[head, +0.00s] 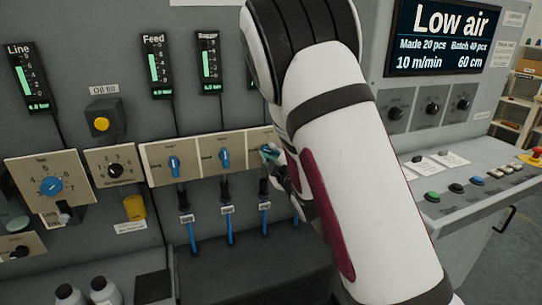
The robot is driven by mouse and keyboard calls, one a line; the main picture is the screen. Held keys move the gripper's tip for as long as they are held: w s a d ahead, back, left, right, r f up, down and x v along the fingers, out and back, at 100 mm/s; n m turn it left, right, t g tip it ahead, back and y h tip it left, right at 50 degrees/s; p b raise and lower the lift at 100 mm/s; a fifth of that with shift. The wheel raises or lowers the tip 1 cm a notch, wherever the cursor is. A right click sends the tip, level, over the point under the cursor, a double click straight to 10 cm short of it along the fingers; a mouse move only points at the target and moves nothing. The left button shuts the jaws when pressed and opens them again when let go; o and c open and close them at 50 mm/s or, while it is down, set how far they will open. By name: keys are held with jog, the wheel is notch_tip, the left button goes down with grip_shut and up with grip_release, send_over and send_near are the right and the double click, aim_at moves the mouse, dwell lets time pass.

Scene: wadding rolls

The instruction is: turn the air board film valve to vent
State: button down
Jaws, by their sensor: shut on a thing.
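The air board (197,159) is a beige panel on the grey machine front, with blue valve knobs in a row and blue hoses below. The left knob (174,166) and the middle knob (225,159) stand roughly upright and are free. My gripper (271,155) is at the third visible knob, near the board's right visible end, and is shut on it. That knob is mostly hidden by the fingers, so I cannot tell its angle. The small labels are too blurred to read, so I cannot confirm which valve is the film one. My arm hides whatever lies further right.
A screen (450,38) reads "Low air". Gauges marked Line (29,78) and Feed (157,66) hang above. A yellow button box (104,121) and dial panels are at left. A button console (470,185) is at right. Bottles (103,291) stand at lower left.

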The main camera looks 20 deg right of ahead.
jog(key=n+b, duration=0.1)
jog(key=n, duration=0.4)
jog(key=shift+f, duration=0.2)
dwell(0.4)
jog(key=c, duration=1.6)
grip_release()
jog(key=shift+o, duration=0.2)
jog(key=s, duration=0.7)
jog(key=shift+s, duration=0.25)
